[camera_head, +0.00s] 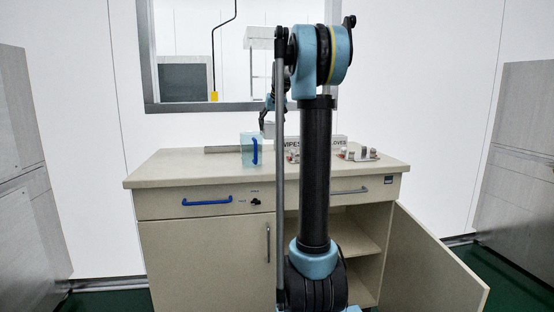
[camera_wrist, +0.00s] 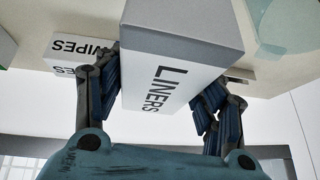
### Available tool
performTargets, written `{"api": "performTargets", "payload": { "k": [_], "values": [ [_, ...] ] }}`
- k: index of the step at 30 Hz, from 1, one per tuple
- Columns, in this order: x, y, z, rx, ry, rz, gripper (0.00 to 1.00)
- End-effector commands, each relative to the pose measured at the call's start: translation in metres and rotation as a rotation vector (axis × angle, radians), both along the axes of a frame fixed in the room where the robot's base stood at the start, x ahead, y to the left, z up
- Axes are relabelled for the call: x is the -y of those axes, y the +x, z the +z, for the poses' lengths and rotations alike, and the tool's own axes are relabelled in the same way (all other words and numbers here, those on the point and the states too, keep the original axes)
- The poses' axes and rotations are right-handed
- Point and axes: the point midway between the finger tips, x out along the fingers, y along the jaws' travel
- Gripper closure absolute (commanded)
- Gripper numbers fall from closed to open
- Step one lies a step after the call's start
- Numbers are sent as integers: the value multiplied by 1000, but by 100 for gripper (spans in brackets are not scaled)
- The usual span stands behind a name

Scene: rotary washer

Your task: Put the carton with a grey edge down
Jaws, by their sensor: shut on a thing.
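A white carton lettered LINERS (camera_wrist: 160,80), with a grey edge face, fills the middle of the wrist view. My gripper (camera_wrist: 165,95) is shut on it, one dark finger on each side. In the head view my gripper (camera_head: 268,112) is over the back part of the counter, right of the blue jug, and a small pale part of the carton (camera_head: 269,130) shows beneath it. My arm hides part of that area. I cannot tell whether the carton touches the counter.
The beige counter (camera_head: 180,166) holds a translucent blue jug (camera_head: 247,158), a carton lettered WIPES (camera_head: 292,140), one lettered GLOVES (camera_head: 352,153), and small items on a tray (camera_head: 360,156). The left counter is clear. A cabinet door (camera_head: 430,265) stands open at lower right.

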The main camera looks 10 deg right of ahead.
Motion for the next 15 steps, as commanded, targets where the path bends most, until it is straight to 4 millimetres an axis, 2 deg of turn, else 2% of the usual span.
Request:
{"api": "performTargets", "payload": {
  "k": [5,12,15],
  "values": [
    [0,-7,-12,0,0,2,74],
    [-2,-7,-50,0,0,4,74],
    [-2,-7,-58,1,1,5,74]
  ]
}}
